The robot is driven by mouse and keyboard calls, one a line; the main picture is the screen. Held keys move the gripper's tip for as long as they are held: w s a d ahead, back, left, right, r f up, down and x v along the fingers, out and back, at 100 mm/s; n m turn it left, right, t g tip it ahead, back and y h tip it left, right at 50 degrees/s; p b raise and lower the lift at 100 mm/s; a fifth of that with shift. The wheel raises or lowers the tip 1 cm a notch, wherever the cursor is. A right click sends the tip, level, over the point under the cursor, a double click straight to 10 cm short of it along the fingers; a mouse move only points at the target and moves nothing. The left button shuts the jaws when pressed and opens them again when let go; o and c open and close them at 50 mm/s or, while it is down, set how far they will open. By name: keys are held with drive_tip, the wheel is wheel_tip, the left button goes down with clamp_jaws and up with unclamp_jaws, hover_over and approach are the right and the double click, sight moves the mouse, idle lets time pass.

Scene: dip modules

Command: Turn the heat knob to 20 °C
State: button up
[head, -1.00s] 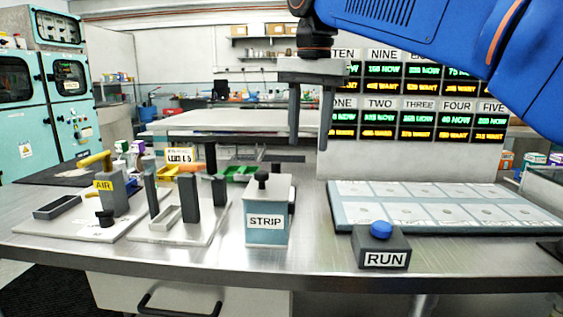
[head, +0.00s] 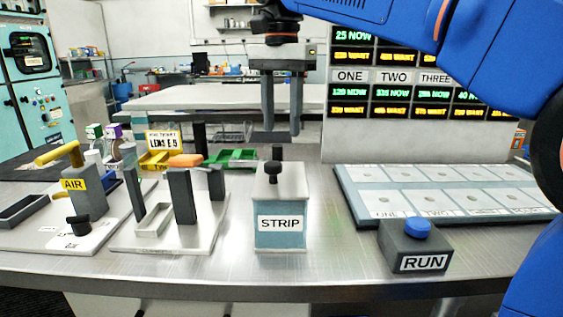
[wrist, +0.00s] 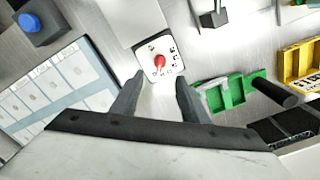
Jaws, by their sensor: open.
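A red knob (wrist: 158,61) sits on a small white dial plate (wrist: 148,46) with dark marks around it, in the wrist view. The marks are too small to read. I cannot make out the knob in the head view. My gripper (head: 283,135) hangs fingers down above the bench, beyond the STRIP box, in the head view. In the wrist view, my gripper (wrist: 161,80) is open and empty. The knob shows just beyond the gap between its fingertips, apart from them.
The STRIP box (head: 281,216) stands at the front middle. The RUN button box (head: 415,245) and a pale numbered panel (head: 348,197) are on the right. The AIR lever stand (head: 82,190) and an upright-post fixture (head: 183,200) are on the left. Green bins (head: 232,157) lie behind.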

wheel_tip(320, 180, down, 10)
drive_tip(key=shift+r, duration=0.1)
idle(0.4)
clamp_jaws()
